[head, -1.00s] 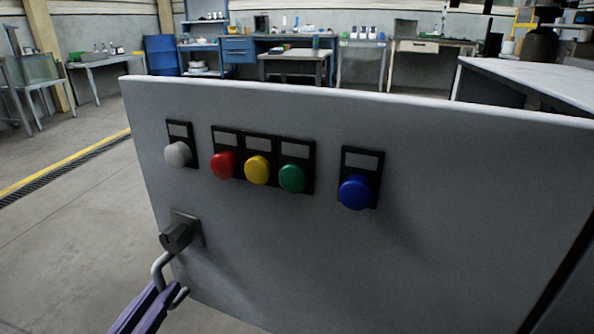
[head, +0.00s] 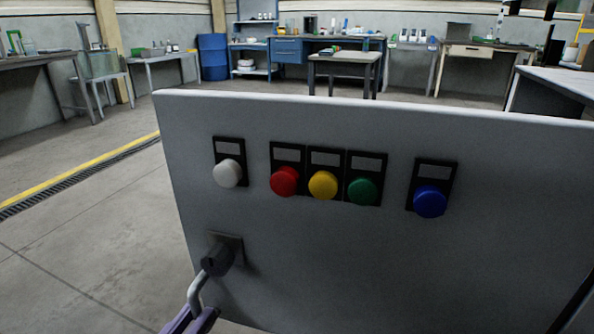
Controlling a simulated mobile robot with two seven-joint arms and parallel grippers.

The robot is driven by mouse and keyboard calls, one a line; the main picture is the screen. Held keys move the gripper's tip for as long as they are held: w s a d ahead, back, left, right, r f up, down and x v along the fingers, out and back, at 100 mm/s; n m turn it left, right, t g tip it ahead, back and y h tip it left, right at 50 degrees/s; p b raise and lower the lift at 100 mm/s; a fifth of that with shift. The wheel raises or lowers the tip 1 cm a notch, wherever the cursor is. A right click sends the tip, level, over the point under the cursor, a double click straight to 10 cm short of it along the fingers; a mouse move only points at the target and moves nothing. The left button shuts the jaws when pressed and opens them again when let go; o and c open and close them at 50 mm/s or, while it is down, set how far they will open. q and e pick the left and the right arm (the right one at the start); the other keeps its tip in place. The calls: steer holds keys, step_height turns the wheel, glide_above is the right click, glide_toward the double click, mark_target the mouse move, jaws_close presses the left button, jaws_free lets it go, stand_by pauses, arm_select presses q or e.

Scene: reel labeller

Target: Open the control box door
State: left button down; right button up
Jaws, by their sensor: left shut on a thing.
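The control box door (head: 320,250) is a large grey panel filling the lower middle and right. Its left edge stands free against the floor, and a dark line runs at its lower right. I cannot tell from this view how far it stands open. The door handle (head: 217,261), a black knob with a bent grey lever, sits at its lower left. My left gripper (head: 192,318), purple, is shut on the lever at the bottom edge of the picture; its fingers are partly cut off. My right gripper is not in view.
The door carries white (head: 227,173), red (head: 284,181), yellow (head: 323,185), green (head: 362,191) and blue (head: 430,201) buttons. A white-topped table (head: 555,84) stands behind at the right. The floor (head: 85,240) left of the door is clear. Workbenches line the far wall.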

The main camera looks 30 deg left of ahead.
arm_select(q)
steer(key=c, duration=1.3)
jaws_free()
steer(key=shift+w+d, duration=0.1)
steer(key=shift+d, duration=0.05)
steer(key=o, duration=0.4)
steer(key=shift+d, duration=0.2)
steer(key=shift+a, duration=0.1)
steer(key=v, duration=1)
steer(key=shift+w, duration=0.1)
